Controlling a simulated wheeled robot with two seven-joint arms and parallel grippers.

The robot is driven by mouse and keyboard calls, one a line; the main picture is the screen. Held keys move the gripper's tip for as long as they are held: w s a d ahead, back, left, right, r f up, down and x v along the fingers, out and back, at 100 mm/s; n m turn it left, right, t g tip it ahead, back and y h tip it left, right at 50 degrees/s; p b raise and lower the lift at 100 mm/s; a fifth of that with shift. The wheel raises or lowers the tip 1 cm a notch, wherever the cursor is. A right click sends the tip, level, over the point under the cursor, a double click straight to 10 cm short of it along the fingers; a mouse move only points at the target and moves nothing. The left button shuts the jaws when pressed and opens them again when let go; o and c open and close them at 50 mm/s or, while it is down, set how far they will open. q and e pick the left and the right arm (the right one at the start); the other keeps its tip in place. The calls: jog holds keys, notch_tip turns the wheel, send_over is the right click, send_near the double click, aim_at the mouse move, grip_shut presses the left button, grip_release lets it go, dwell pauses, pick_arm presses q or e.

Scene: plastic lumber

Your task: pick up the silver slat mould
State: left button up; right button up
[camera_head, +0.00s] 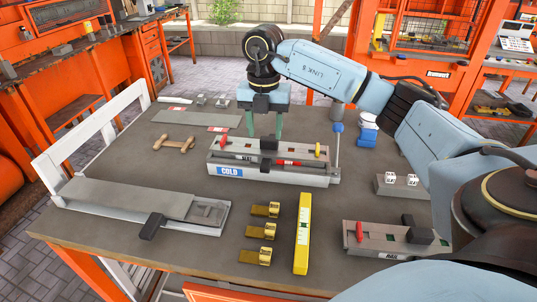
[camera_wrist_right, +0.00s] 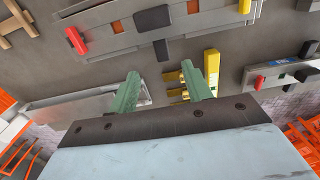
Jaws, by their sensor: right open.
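A silver-grey slat mould (camera_head: 285,153) lies on the white station marked COLD (camera_head: 272,177), with a red lever at its left and a black grip block near its middle. A similar grey mould (camera_head: 373,235) with a red lever and black block lies at the front right; I cannot tell for sure which is the silver one. My right gripper (camera_head: 265,131) is open, fingers pointing down above the COLD mould's middle. The right wrist view shows its two green fingers (camera_wrist_right: 172,70) apart and empty, with the COLD mould (camera_wrist_right: 140,35) beyond them. My left gripper is out of view.
A long grey tray (camera_head: 130,200) with a black handle lies at the left. Several brass clamps (camera_head: 262,232) and a yellow level (camera_head: 302,232) lie at the front. A blue-capped post (camera_head: 336,150) stands by the COLD station's right end. Bare tabletop lies left of the clamps.

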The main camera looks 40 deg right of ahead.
send_over(266, 162)
notch_tip(266, 162, down, 4)
jog(key=shift+w+f, duration=0.1)
jog(key=shift+f, duration=0.05)
notch_tip(266, 162, down, 5)
jog(key=shift+r+b, duration=0.15)
jog(key=shift+b, duration=0.3)
jog(key=shift+f, duration=0.45)
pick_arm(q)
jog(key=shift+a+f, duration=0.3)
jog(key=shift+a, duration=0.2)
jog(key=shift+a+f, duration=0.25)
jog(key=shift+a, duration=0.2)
pick_arm(e)
jog(key=c, duration=0.9)
grip_shut()
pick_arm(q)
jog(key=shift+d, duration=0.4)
